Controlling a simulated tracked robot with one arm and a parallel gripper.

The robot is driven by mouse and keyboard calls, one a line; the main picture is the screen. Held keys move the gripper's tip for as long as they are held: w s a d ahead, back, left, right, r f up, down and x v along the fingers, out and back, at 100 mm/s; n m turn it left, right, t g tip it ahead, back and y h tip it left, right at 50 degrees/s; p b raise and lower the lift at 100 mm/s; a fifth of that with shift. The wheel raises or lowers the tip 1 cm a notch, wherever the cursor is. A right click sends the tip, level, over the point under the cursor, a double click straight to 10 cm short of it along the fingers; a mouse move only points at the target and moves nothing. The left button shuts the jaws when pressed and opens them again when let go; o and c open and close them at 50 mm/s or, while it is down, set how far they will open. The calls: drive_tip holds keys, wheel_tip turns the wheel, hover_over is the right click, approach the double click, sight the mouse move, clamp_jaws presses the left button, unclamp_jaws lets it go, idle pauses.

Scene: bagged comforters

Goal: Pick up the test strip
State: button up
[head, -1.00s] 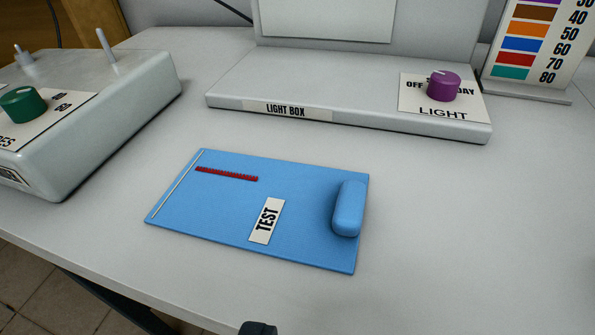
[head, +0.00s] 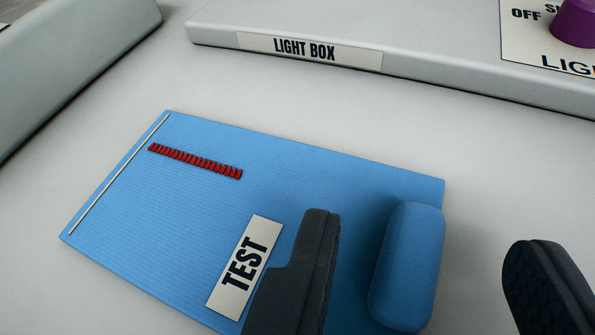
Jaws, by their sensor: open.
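The test strip (head: 330,190) is a flat blue card lying on the grey-white table. It bears a white TEST label (head: 244,265), a red ridged row (head: 195,161) and a thin pale line along its left edge. A raised, rounded blue handle (head: 407,265) stands on its right part. My gripper (head: 422,230) is open, with its dark fingers on either side of the handle in the picture. Its left finger covers part of the card near the label. Neither finger visibly touches the handle. The card's near edge is partly out of view.
The light box (head: 310,50) stands behind the card, with a purple knob (head: 577,22) at the upper right. A grey housing (head: 70,75) is at the upper left. The table (head: 490,150) is bare between card and light box.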

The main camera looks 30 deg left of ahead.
drive_tip(key=shift+x, duration=1.2)
drive_tip(key=shift+f, duration=0.1)
clamp_jaws()
